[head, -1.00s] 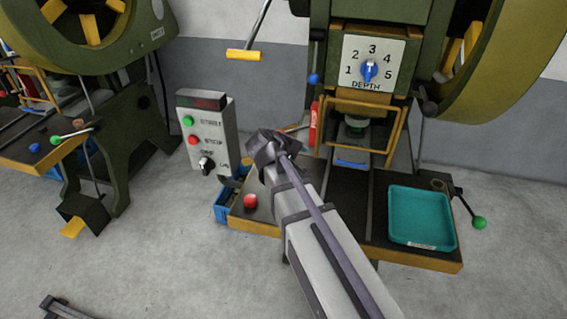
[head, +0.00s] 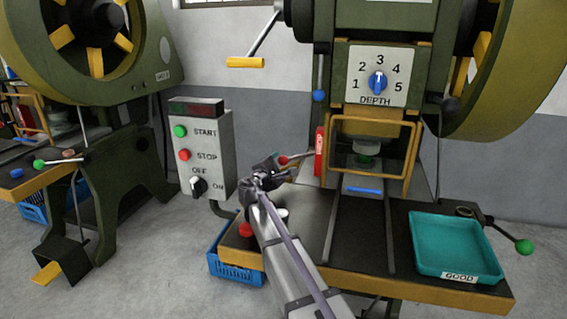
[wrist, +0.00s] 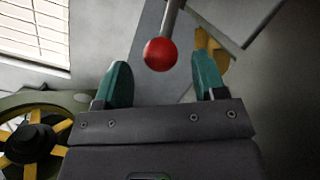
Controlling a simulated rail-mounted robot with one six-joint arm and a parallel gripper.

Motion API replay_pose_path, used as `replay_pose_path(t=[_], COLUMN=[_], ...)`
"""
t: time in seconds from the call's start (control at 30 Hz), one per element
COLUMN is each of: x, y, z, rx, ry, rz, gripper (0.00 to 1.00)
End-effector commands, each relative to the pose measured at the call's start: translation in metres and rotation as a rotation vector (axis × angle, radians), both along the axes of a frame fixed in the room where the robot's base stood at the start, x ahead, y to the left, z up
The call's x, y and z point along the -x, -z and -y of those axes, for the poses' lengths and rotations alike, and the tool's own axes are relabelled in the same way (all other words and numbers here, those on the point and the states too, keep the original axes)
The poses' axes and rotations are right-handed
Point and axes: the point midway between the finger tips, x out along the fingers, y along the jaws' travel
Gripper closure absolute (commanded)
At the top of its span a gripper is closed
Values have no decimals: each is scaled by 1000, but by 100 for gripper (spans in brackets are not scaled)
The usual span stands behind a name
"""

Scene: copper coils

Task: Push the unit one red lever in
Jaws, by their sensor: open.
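The red lever shows as a red ball knob (head: 283,159) on a thin rod, at the left side of the near press in the head view. My gripper (head: 268,167) is just left of and below the knob in that view. In the wrist view the red knob (wrist: 160,54) is on a metal rod and appears between the two teal fingertips of my gripper (wrist: 161,72), with visible gaps on both sides. The jaws are open and hold nothing. I cannot tell whether the knob lies between the fingers in depth or beyond them.
A control box (head: 200,148) stands left of my gripper. A yellow guard frame (head: 410,150) and red sign (head: 320,152) are to the right. A teal tray (head: 455,245) sits on the press table; a blue crate (head: 235,268) is below. A green-knobbed lever (head: 524,247) projects right.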

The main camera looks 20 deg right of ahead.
Motion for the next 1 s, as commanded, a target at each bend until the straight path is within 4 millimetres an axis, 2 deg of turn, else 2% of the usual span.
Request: replay_pose_path(t=[0.03,0.2,0.47,1.0], x=[-11,-26,-28,-27], y=[0,0,0,0], z=[8,23,26,26], rx=[0,-1,-1,-1], ry=[1,1,0,1], rz=[0,0,1,0], gripper=[36,36,36,85])
